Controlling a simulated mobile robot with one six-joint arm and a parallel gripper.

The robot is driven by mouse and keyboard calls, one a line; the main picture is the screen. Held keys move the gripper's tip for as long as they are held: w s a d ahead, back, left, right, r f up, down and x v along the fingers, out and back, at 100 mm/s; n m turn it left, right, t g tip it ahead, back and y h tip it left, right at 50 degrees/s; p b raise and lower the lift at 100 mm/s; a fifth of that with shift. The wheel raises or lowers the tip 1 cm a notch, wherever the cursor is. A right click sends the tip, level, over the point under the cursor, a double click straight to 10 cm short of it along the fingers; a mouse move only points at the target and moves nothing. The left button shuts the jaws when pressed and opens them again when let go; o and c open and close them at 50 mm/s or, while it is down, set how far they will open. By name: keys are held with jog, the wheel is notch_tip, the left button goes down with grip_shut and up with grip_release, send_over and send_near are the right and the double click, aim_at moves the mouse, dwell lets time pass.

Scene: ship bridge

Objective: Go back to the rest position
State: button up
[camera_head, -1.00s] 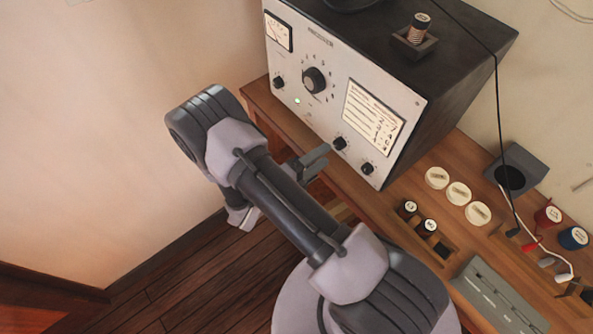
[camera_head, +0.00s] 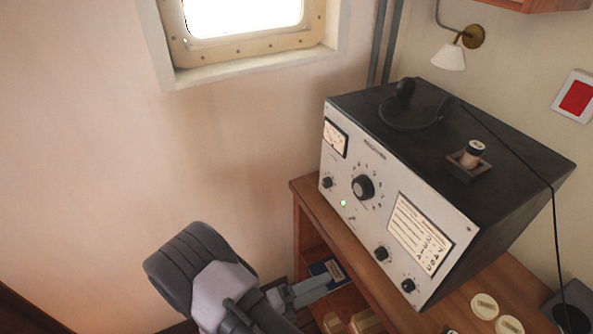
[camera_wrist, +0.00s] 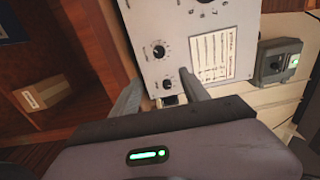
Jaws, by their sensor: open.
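My gripper (camera_head: 318,288) is low in the head view, in front of the wooden desk and below the left end of the radio receiver (camera_head: 380,225). Its two fingers also show in the wrist view (camera_wrist: 162,95), spread apart with nothing between them. The receiver's pale front panel (camera_wrist: 190,40) lies beyond the fingers there. My arm reaches up from the bottom edge of the head view, and its lower part is out of the picture.
A cardboard box (camera_wrist: 42,93) sits on a shelf below. Bare wall fills the left.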

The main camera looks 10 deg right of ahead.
jog(key=s+d+r+m+g+y+b, duration=0.25)
jog(key=m+g+y+b, duration=0.2)
jog(key=m, duration=0.65)
jog(key=s+d+r+m+g+y+b, duration=0.25)
jog(key=s+r+m+g+y, duration=0.2)
jog(key=m, duration=0.55)
jog(key=s+a+r+m+t+y+b, duration=0.2)
jog(key=r+m+t+y+b, duration=0.1)
jog(key=m, duration=0.8)
jog(key=s+a+r+m+t+y+b, duration=0.2)
jog(key=m+t+y+b, duration=0.3)
jog(key=m, duration=0.7)
jog(key=shift+a+r+t+y, duration=0.4)
jog(key=shift+a+t+y, duration=0.15)
jog(key=shift+y, duration=0.35)
